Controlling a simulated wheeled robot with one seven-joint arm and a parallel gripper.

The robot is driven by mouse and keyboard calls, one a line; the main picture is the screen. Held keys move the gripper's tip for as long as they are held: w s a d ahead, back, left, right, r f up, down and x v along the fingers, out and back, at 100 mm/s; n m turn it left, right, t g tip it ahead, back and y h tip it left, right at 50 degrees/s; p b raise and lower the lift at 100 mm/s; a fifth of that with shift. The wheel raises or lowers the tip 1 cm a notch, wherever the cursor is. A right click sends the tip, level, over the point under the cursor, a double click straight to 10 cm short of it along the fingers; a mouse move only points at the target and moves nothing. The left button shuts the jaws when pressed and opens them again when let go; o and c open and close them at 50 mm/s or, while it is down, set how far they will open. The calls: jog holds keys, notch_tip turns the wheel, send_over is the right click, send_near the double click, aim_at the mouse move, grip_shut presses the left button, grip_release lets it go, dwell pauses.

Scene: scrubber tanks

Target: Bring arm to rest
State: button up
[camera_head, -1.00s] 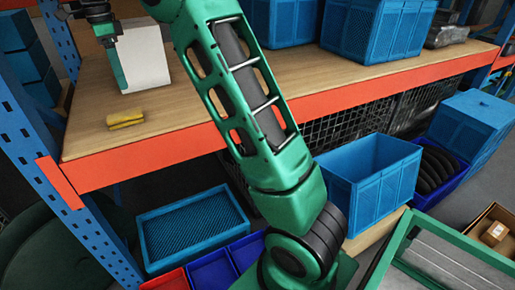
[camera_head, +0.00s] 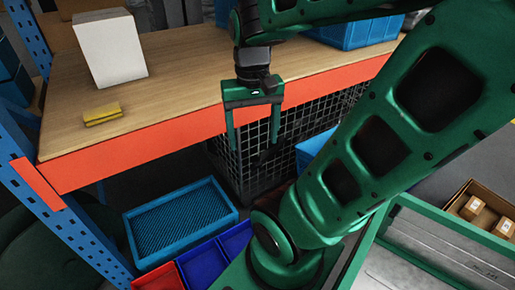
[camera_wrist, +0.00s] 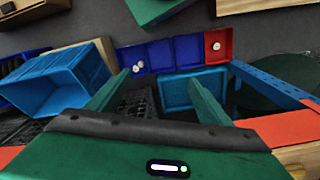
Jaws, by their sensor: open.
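My gripper (camera_head: 254,130) hangs with its fingers down just in front of the shelf's orange front edge in the head view. Its two green fingers stand apart with nothing between them. In the wrist view my gripper (camera_wrist: 150,90) also shows spread fingers, with the blue trays and the floor beyond. My green arm crosses the right half of the head view and folds back over the shelf to the gripper.
The wooden shelf (camera_head: 185,80) holds a white box (camera_head: 110,48) and a yellow sponge (camera_head: 102,114). Below are a blue tray (camera_head: 180,220), a red bin (camera_head: 160,278) and a black wire crate (camera_head: 235,160). A cardboard box (camera_head: 482,212) stands at right.

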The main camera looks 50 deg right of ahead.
jog(key=shift+n, duration=0.5)
jog(key=s+f, duration=0.1)
jog(key=s+a+f, duration=0.1)
jog(key=s, duration=0.1)
jog(key=shift+s+f, duration=0.15)
dwell(0.6)
